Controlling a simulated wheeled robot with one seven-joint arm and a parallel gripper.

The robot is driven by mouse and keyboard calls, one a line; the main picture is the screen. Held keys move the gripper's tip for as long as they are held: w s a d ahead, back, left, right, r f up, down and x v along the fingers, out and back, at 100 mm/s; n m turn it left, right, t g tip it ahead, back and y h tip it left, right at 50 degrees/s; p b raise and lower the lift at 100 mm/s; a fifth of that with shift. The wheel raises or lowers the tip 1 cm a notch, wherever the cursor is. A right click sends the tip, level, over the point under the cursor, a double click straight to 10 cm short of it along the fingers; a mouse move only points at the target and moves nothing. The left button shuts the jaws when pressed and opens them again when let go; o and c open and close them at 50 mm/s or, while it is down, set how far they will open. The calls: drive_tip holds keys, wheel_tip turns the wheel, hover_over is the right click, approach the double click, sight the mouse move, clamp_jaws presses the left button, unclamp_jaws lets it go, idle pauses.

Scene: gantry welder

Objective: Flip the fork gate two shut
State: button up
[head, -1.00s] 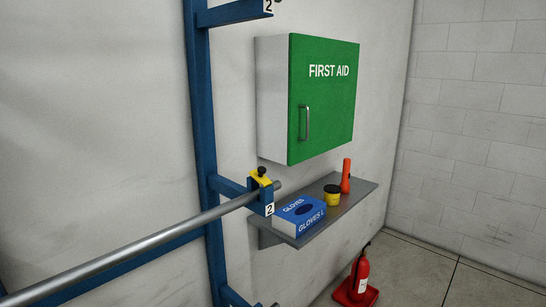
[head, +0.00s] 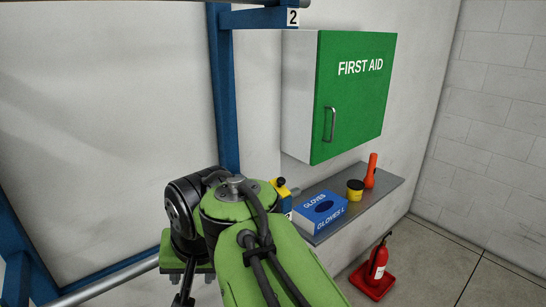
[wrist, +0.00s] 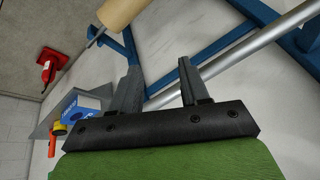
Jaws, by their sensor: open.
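The yellow fork gate (head: 281,188) with a black knob sits on a blue rack fork marked 2. My green arm hides most of that fork in the head view, and I cannot tell the gate's exact position. A grey pipe (head: 115,277) runs towards the fork from the lower left. In the wrist view my gripper (wrist: 160,66) is open and empty, with its two dark fingers apart. The pipe (wrist: 250,45) and blue rack bars (wrist: 215,55) lie beyond the fingers. I cannot make out the yellow gate in the wrist view.
A shelf (head: 385,196) holds a glove box (head: 322,210), a yellow tub (head: 355,190) and an orange torch (head: 371,170). Above is a green first aid cabinet (head: 355,95). A fire extinguisher (head: 377,262) stands on the floor. Another fork marked 2 (head: 262,18) is higher up.

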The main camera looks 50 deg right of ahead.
drive_tip(key=w+d+r+m+p, duration=0.35)
drive_tip(key=d+r+p, duration=0.25)
drive_tip(key=d+r, duration=0.3)
wheel_tip(320, 180, up, 9)
drive_tip(key=m+p, duration=0.7)
drive_tip(key=p, duration=0.2)
hover_over(282, 180)
drive_tip(key=s+a, duration=0.3)
drive_tip(key=a, duration=0.2)
drive_tip(key=s+d+m, duration=0.2)
drive_tip(key=s+d, duration=0.1)
drive_tip(key=d, duration=0.1)
drive_tip(key=shift+g, duration=0.3)
drive_tip(key=b+x, duration=0.7)
drive_tip(key=x, duration=0.8)
drive_tip(key=shift+r+b, duration=0.1)
drive_tip(key=shift+b, duration=0.3)
drive_tip(key=shift+w+d+f, duration=0.1)
drive_tip(key=shift+w+f, duration=0.1)
drive_tip(key=shift+f, duration=0.05)
drive_tip(key=shift+r, duration=0.1)
clamp_jaws()
drive_tip(key=shift+r+p, duration=0.1)
drive_tip(key=shift+p, duration=0.3)
